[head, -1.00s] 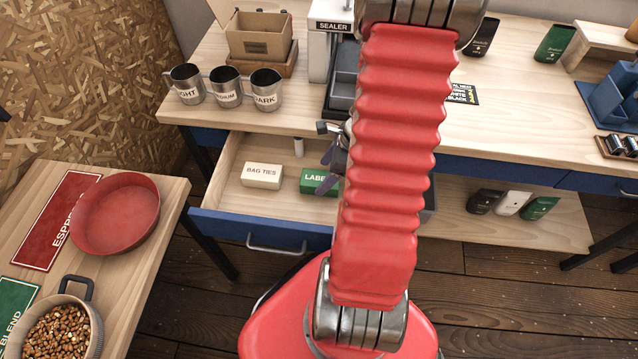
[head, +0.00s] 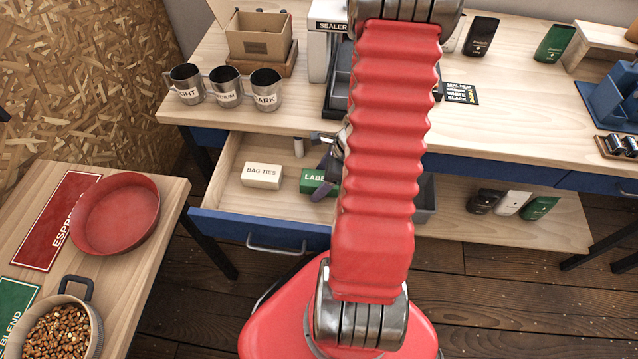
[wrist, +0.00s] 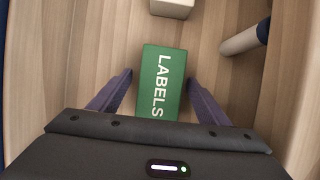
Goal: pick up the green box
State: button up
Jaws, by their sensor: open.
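The green box (head: 313,181), marked LABELS, lies in the open drawer, to the right of a white box. In the head view its right part is hidden by my arm and a finger. In the wrist view the green box (wrist: 160,80) lies between my two fingers, with a gap on each side. My gripper (wrist: 159,76) is open and empty, pointing down over the box. In the head view my gripper (head: 325,168) shows only in part beside my red arm.
The white BAG TIES box (head: 262,175) sits left in the drawer (head: 240,222). Metal cups (head: 227,88) stand on the counter above. The drawer's front left is bare.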

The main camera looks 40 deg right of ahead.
jog(key=shift+f, duration=0.1)
jog(key=shift+c, duration=0.4)
jog(key=c, duration=1.1)
